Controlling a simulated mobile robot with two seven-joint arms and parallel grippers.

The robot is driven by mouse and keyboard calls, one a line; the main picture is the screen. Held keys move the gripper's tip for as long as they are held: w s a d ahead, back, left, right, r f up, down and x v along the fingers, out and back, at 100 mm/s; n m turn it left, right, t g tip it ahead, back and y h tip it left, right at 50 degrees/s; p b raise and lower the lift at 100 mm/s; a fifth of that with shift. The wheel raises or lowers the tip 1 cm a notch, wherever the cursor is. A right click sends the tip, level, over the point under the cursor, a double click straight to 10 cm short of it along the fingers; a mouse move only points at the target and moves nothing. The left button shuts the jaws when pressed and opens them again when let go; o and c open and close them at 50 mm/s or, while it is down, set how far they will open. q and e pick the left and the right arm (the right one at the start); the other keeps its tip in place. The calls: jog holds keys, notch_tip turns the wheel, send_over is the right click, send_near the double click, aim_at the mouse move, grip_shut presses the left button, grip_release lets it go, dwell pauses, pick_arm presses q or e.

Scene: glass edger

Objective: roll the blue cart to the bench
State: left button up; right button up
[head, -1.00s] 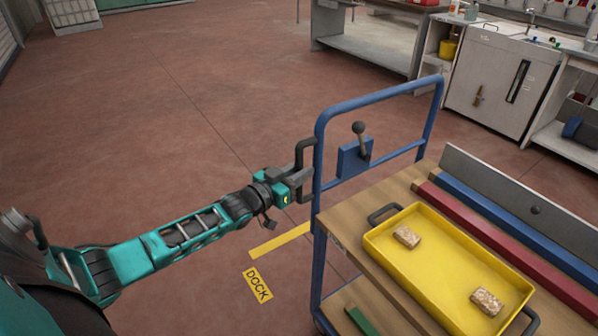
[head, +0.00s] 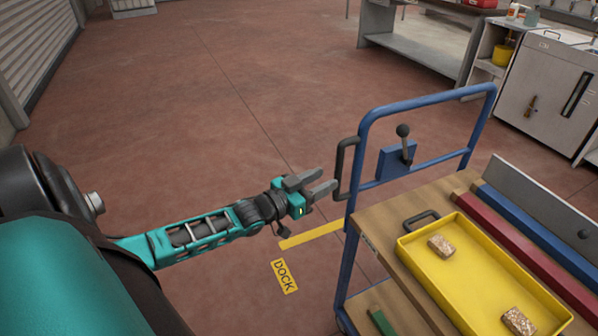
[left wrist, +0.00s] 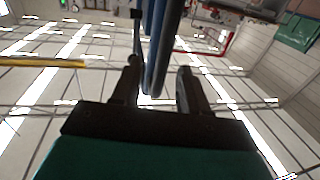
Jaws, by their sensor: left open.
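The blue cart (head: 353,245) stands at the right in the head view, with a blue push frame, a wooden top and a lower shelf. A dark side handle (head: 343,168) sticks out from the frame's left post. A lever with a ball knob (head: 403,131) rises from a blue plate on the frame. My left gripper (head: 328,179) is open, just left of the dark handle and apparently apart from it. In the left wrist view, blue frame tubing (left wrist: 160,45) rises beyond the open fingers (left wrist: 157,80). My right gripper is not in view.
A yellow tray (head: 411,256) with two tan blocks lies on the cart top beside red and blue bars. Yellow floor tape (head: 312,236) and a DOCK label (head: 285,276) lie left of the cart. A grey bench (head: 425,42) stands at the back. The floor at left is clear.

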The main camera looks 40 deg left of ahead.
pick_arm(q)
jog(key=s+a, duration=0.1)
jog(key=s, duration=0.5)
jog(key=shift+s, duration=0.25)
jog(key=shift+a, duration=0.1)
jog(key=s+d+f+g, duration=0.2)
jog(key=s+d+f, duration=0.1)
jog(key=d, duration=0.3)
jog(key=s+d+f+g+y, duration=0.1)
jog(key=s+d+f+g, duration=0.1)
jog(key=s+d+f, duration=0.2)
jog(key=s+d+f+g, duration=0.2)
jog(key=s+d+f, duration=0.2)
jog(key=d, duration=0.6)
jog(key=shift+s+f+g, duration=0.15)
jog(key=shift+s+g, duration=0.25)
jog(key=shift+s, duration=0.55)
jog(key=shift+s, duration=0.1)
